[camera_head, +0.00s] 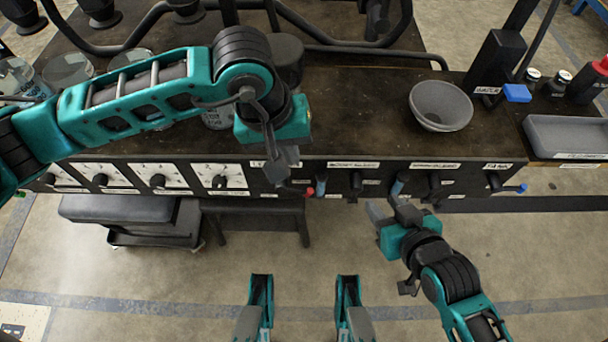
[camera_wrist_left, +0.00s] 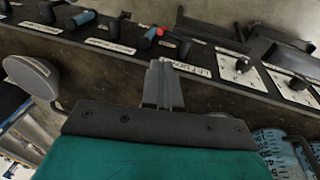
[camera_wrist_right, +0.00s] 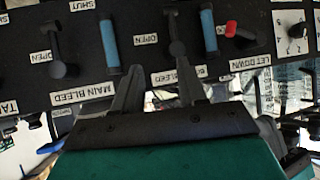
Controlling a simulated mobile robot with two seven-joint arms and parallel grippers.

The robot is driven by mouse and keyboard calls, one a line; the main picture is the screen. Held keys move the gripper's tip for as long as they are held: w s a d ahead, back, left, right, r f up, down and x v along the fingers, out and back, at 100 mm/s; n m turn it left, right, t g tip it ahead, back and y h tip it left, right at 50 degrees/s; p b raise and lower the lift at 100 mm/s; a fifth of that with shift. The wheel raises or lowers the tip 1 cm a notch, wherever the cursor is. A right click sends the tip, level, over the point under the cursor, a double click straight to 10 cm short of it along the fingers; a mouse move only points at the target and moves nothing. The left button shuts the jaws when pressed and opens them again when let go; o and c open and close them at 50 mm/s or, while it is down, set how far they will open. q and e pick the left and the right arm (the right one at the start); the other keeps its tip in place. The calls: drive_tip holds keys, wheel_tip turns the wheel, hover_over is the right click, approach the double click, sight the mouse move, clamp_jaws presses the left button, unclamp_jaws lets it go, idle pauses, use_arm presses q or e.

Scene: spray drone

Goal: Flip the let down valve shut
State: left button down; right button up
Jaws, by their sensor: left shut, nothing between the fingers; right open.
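The let down valve (camera_head: 310,190) is a small red-tipped lever on the panel's front, beside its "LET DOWN" label in the right wrist view (camera_wrist_right: 231,29). Its red tip also shows in the left wrist view (camera_wrist_left: 160,31). I cannot tell its exact lever angle. My left gripper (camera_head: 277,176) is shut and empty at the panel's edge, just left of the valve. In the left wrist view its fingertips (camera_wrist_left: 162,68) are near the label, apart from the red tip. My right gripper (camera_head: 385,210) is open and empty, in front of the panel to the valve's right.
Black levers and blue-handled valves (camera_head: 397,185) line the panel right of the let down valve. Gauges (camera_head: 220,177) with knobs are to its left. A grey bowl (camera_head: 440,106) and a grey tray (camera_head: 566,137) are on the bench top.

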sight(309, 189)
use_arm(q)
drive_tip(key=b+x, duration=0.3)
drive_tip(key=x, duration=1)
drive_tip(key=shift+d, duration=0.1)
drive_tip(key=shift+d+f, duration=0.1)
drive_tip(key=shift+f, duration=0.3)
